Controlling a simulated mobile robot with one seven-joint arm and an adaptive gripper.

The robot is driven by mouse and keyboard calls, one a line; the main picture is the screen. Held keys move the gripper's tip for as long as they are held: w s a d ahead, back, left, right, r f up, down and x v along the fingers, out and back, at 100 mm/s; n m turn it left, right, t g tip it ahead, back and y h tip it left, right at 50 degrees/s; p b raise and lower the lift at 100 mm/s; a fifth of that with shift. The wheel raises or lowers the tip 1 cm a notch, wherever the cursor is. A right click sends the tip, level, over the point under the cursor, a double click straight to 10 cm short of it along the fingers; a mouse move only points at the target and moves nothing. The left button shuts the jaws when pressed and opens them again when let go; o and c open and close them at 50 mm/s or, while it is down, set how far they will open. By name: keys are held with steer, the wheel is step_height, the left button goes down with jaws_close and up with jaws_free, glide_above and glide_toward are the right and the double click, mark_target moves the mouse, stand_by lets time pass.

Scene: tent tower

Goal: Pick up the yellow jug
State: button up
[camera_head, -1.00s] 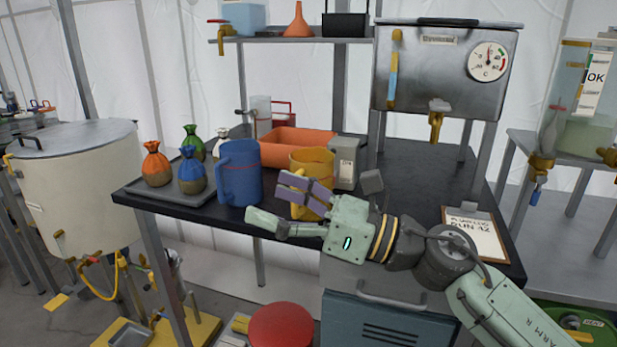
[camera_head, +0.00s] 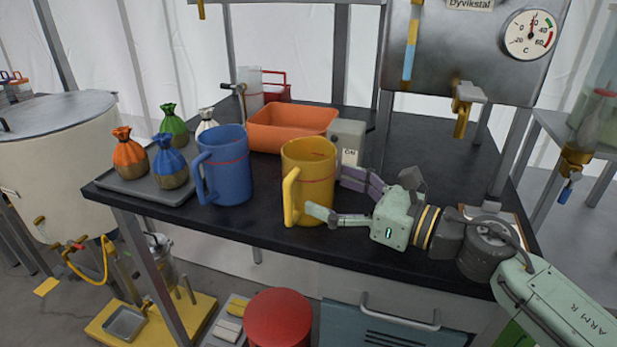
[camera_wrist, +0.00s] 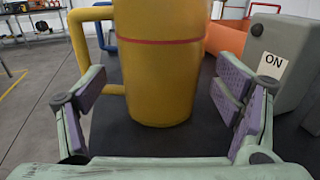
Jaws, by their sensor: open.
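The yellow jug (camera_head: 309,180) stands upright on the black table, with a red line round it and its handle toward the front left. My gripper (camera_head: 337,199) is open at the jug's right side, one finger in front near the handle and the other behind it. In the wrist view the yellow jug (camera_wrist: 160,70) stands ahead between the spread fingers of my gripper (camera_wrist: 160,108). A gap shows between the jug and the right finger pads. The left finger is near the handle; I cannot tell whether it touches.
A blue jug (camera_head: 226,165) stands left of the yellow one. Behind are an orange tray (camera_head: 290,130) and a grey box (camera_head: 347,140) marked ON, close to my rear finger. A grey tray (camera_head: 120,183) with several tied sacks is at the left. The table's front edge is near.

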mark_target(314, 183)
steer(key=p+x, duration=0.1)
steer(key=x, duration=0.3)
steer(key=shift+r+p, duration=0.15)
steer(key=shift+p, duration=0.25)
steer(key=shift+w+a, duration=0.25)
steer(key=shift+a, duration=0.1)
steer(key=c, duration=0.9)
steer(key=shift+c, duration=0.4)
